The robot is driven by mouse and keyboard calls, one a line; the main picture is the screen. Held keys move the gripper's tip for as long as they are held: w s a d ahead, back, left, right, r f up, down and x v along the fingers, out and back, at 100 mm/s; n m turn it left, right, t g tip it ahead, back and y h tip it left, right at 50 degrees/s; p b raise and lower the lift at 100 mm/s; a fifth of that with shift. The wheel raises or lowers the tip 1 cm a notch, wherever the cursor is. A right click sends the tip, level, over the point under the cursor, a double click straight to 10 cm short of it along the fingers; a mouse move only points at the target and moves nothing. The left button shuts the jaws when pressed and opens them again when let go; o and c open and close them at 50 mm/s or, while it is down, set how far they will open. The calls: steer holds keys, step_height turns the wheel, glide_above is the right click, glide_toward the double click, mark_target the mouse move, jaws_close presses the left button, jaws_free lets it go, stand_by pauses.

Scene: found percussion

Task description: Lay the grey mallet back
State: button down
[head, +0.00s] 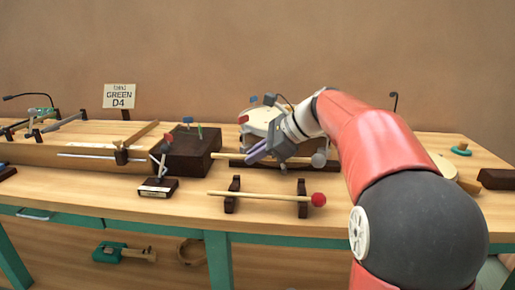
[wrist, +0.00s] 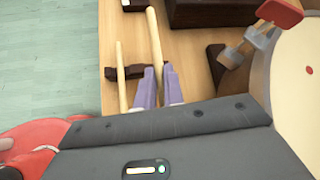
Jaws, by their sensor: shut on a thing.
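The grey mallet has a pale wooden handle (head: 228,156) and a grey ball head (head: 319,160). My gripper (head: 254,152) is shut on the handle, with the head to the right of the jaws. In the wrist view the handle (wrist: 153,35) runs up from between my purple fingertips (wrist: 159,88). The mallet is behind and above a dark two-post rest (head: 232,195), whose one post (wrist: 125,73) shows in the wrist view. A red-headed mallet (head: 319,199) lies across this rest. The grey head is out of the wrist view.
A pale drum-like thing (head: 258,118) stands behind my gripper. A dark block (head: 190,152) and a small dark-based stand (head: 158,187) are to the left. A wooden board instrument (head: 75,146) fills the far left. The bench front is mostly clear.

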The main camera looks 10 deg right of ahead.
stand_by(0.4)
steer(key=shift+f+b, duration=1.65)
steer(key=shift+f, duration=1.55)
steer(key=shift+f, duration=0.3)
steer(key=c, duration=1.4)
jaws_free()
steer(key=shift+c, duration=0.2)
steer(key=shift+d, duration=0.1)
steer(key=v, duration=0.7)
steer(key=shift+s+d+r+p, duration=0.2)
steer(key=shift+d+r+p, duration=0.05)
steer(key=shift+p, duration=0.15)
